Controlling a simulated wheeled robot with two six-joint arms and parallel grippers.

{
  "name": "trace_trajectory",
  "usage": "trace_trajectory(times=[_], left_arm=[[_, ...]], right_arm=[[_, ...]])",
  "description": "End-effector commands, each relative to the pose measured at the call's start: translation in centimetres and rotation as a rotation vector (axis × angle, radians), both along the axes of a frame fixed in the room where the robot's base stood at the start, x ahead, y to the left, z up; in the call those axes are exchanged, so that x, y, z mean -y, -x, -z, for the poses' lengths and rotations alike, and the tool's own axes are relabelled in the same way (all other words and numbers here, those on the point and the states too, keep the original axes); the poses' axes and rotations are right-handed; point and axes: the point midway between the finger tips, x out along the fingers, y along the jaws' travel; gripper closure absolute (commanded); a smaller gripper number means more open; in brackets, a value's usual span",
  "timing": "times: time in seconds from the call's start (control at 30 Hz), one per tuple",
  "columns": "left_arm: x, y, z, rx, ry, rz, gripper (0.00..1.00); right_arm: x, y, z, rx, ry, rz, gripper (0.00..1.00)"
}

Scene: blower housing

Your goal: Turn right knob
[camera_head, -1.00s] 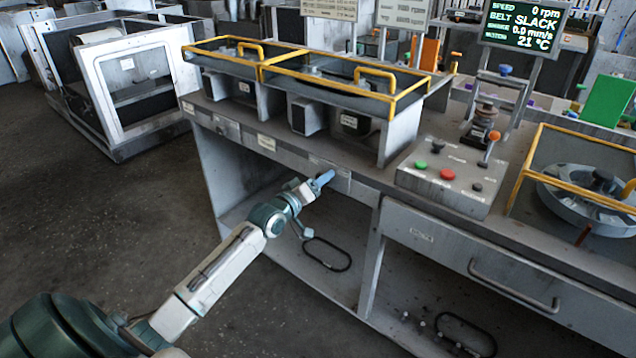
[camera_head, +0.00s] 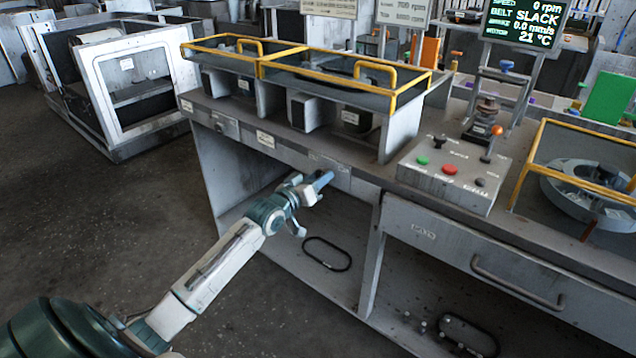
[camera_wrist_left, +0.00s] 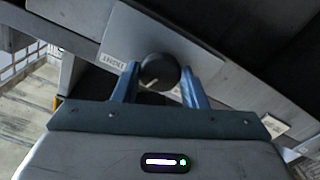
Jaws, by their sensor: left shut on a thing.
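The right knob (camera_wrist_left: 158,72), dark and round with a pale pointer line, sits on the grey front panel of the bench in the left wrist view. A plate beside it carries an upside-down label that appears to read RIGHT (camera_wrist_left: 113,60). My left gripper (camera_wrist_left: 160,86) has its blue fingers on either side of the knob and is shut on it. The pointer line slants toward the lower left. In the head view my left gripper (camera_head: 325,179) is at the bench front, and its fingers hide the knob. My right gripper is not in view.
A yellow-railed guard (camera_head: 262,66) stands on the bench top above my gripper. A button box (camera_head: 450,178) and a drawer handle (camera_head: 515,285) are to the right. The screen (camera_head: 525,22) reads BELT SLACK. Open shelf space lies below.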

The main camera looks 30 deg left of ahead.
Motion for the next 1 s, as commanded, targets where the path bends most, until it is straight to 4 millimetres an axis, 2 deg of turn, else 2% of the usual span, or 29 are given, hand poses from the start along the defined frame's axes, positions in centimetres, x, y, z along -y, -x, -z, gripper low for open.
trace_trajectory(times=[0.3, 0.57, 1.0], left_arm=[[0.1, 0.0, 0.3, 0.022, -0.296, 0.000, 0.84], [0.1, 0.0, 0.3, 0.037, -0.499, 0.000, 0.84], [0.1, 0.0, 0.2, 0.050, -0.665, 0.001, 0.84]], right_arm=[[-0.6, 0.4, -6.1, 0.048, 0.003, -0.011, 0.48], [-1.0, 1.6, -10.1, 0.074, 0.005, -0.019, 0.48], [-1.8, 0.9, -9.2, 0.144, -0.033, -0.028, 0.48]])
